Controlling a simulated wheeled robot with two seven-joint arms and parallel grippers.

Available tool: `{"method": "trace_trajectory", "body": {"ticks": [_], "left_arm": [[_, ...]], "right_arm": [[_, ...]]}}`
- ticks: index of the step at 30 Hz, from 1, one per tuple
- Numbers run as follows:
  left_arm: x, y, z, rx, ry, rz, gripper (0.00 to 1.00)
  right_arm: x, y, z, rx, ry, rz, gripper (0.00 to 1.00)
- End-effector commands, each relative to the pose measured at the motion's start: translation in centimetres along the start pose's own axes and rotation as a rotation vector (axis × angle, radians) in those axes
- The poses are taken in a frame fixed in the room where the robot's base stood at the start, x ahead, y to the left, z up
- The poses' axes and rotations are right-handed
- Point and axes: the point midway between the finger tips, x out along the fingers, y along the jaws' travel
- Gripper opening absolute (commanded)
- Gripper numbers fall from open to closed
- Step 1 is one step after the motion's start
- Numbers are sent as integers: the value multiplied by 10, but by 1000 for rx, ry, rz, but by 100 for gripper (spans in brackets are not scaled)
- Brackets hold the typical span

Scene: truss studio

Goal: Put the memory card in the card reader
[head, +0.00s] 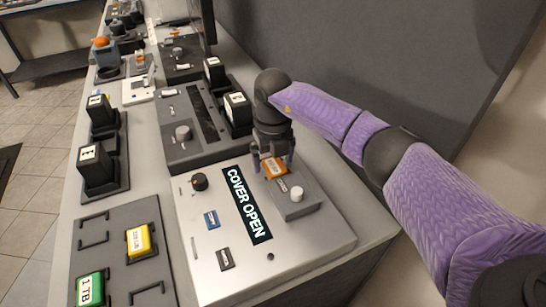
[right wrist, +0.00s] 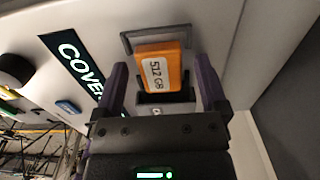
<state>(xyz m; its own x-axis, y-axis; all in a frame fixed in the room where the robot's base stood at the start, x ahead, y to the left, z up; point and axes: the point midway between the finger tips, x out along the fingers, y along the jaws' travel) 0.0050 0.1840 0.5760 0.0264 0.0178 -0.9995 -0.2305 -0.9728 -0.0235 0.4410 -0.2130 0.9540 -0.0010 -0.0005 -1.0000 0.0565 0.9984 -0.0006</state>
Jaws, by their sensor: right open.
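The memory card, orange and marked 512 GB (right wrist: 165,68), stands at the card reader's dark grey block, beside a dark slot; it also shows in the head view (head: 275,168). How deep it sits I cannot tell. The card reader (head: 205,262) is a pale console with a display (head: 246,205) reading COVER OPEN. My right gripper (head: 273,163) is over the block, its fingers apart on either side of the orange card. In the right wrist view the fingers (right wrist: 162,66) show gaps beside the card. My left gripper is out of view.
A dark tray (head: 118,270) at front left holds a yellow card (head: 138,240) and a green 1TB card (head: 90,289), with empty bracketed places. Dark blocks and a grey console (head: 183,152) stand further back. A dark grey panel (head: 350,65) rises behind the bench.

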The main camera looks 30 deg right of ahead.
Motion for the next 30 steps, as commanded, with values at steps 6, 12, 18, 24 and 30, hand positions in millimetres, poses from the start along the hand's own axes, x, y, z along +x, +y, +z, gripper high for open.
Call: {"method": "trace_trajectory", "body": {"ticks": [6, 12, 18, 24, 30], "left_arm": [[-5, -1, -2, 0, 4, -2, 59], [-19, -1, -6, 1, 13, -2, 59], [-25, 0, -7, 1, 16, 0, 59], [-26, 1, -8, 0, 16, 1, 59], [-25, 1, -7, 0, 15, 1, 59]], "right_arm": [[-17, 0, 1, 0, -4, 0, 93], [-75, 0, 1, -1, -7, 1, 93], [-114, 0, 1, 0, -3, 0, 93], [-121, 0, 0, 0, 0, 0, 93], [-120, 0, 0, 0, 0, 0, 93]]}}
